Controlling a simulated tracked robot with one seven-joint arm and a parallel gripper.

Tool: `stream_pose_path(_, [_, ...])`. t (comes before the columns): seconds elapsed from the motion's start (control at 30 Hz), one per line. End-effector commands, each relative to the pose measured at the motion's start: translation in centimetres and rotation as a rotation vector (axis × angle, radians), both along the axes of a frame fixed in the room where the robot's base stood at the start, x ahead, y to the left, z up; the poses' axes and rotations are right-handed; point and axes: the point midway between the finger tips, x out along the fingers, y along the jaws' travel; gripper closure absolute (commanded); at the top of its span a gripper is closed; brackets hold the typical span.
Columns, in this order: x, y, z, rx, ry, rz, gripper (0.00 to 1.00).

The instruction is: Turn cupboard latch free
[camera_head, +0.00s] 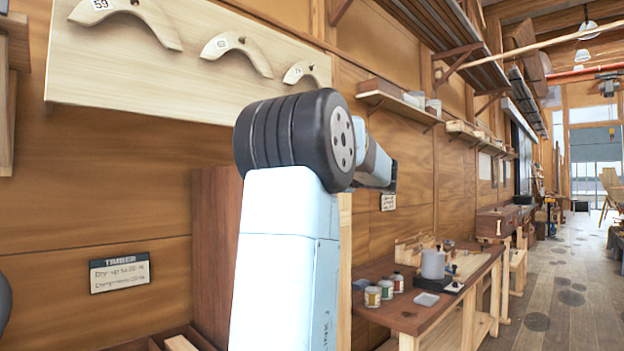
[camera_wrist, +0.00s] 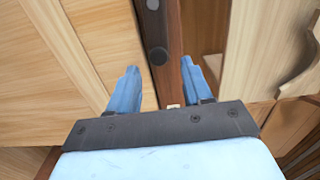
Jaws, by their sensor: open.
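In the wrist view, my gripper (camera_wrist: 161,66) has its two blue fingers wide apart with nothing between them. A dark latch (camera_wrist: 158,32), a strip with a round knob-like end, lies just ahead of the fingertips, between their lines. It appears apart from both fingers. It runs along the seam between a pale wood panel (camera_wrist: 115,35) and a dark red-brown upright (camera_wrist: 175,75). In the head view, a red-brown cupboard side (camera_head: 213,235) shows behind my arm. My arm hides the latch there, and my fingers cannot be made out.
A pale board with curved wooden patterns (camera_head: 230,46) hangs on the wall. A workbench (camera_head: 400,317) stands to the right, with jars (camera_head: 372,297) and a grey pot (camera_head: 432,264) on it. A wall shelf (camera_head: 400,103) is above. The floor (camera_head: 560,290) at right is clear.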

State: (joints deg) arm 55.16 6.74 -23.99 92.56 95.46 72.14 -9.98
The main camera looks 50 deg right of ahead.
Motion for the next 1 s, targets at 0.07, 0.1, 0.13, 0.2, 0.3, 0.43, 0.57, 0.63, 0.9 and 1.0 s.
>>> stream_pose_path(0.07, [-1.8, 0.2, 0.0, 0.000, -0.001, -0.003, 0.50])
stream_pose_path(0.1, [-2.5, 0.3, 0.0, 0.000, -0.001, -0.002, 0.50])
stream_pose_path(0.13, [-3.1, 0.4, 0.0, 0.000, -0.001, -0.001, 0.50])
stream_pose_path(0.2, [-4.3, 0.5, 0.0, 0.000, 0.000, -0.001, 0.50])
stream_pose_path(0.3, [-5.8, 0.8, -0.1, 0.000, 0.000, -0.001, 0.50])
stream_pose_path(0.43, [-7.0, 1.0, -0.1, -0.001, 0.001, 0.001, 0.50])
stream_pose_path(0.57, [-7.6, 1.1, -0.1, 0.000, 0.001, 0.002, 0.50])
stream_pose_path(0.63, [-7.8, 1.1, -0.1, 0.000, 0.001, 0.003, 0.50])
stream_pose_path(0.9, [-7.7, 1.2, -0.1, 0.000, 0.002, 0.004, 0.55])
stream_pose_path(1.0, [-6.9, 2.1, -0.4, 0.003, 0.015, 0.022, 0.65])
